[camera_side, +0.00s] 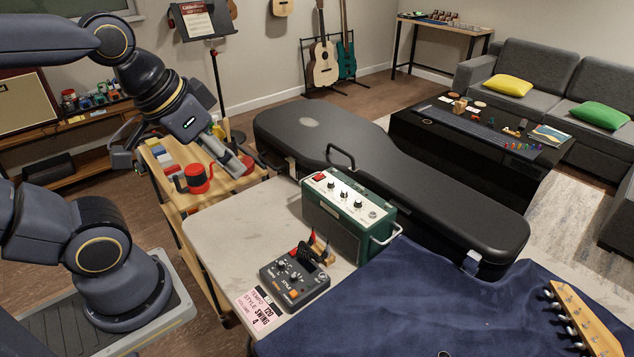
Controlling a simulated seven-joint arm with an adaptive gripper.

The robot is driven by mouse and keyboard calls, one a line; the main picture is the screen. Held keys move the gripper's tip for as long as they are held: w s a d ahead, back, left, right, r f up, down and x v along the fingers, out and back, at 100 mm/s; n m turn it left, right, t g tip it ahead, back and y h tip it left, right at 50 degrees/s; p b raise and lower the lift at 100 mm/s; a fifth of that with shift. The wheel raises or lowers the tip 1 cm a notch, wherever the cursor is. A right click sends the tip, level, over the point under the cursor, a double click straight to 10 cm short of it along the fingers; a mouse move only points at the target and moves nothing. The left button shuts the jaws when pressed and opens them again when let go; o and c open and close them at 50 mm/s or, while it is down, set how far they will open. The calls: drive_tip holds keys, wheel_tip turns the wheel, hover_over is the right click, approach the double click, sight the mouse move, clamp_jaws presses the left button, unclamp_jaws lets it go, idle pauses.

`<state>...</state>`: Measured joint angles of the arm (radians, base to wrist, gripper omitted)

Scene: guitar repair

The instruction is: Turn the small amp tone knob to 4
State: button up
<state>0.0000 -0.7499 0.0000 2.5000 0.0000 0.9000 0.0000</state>
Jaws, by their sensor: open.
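The small amp (333,232) is a dark green box with a pale top panel, standing on the light worktable in front of the black guitar case. Its panel has a red switch (319,177), a few small dark knobs (344,194) and a jack. The labels and pointer positions are too small to read, so I cannot tell which knob is the tone knob or where it points. My gripper (185,152) is open, up and to the left of the amp, over the wooden cart. It is well apart from the amp and touches no knob.
A black pedal unit (295,278) with knobs and a pink printed card (258,310) lie in front of the amp. The black guitar case (400,165) lies behind it. A blue cloth (430,300) covers the right. A red container (195,178) stands on the cart (228,189).

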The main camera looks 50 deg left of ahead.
drive_tip(key=shift+c, duration=0.2)
drive_tip(key=w+r+m, duration=0.2)
drive_tip(key=w+r, duration=0.8)
drive_tip(key=w, duration=0.1)
drive_tip(key=m+g, duration=0.1)
drive_tip(key=g, duration=0.4)
hover_over(358, 201)
wheel_tip(358, 201, down, 14)
drive_tip(key=shift+g, duration=0.3)
wheel_tip(358, 201, down, 20)
drive_tip(key=shift+w+f, duration=0.1)
drive_tip(key=shift+f, duration=0.1)
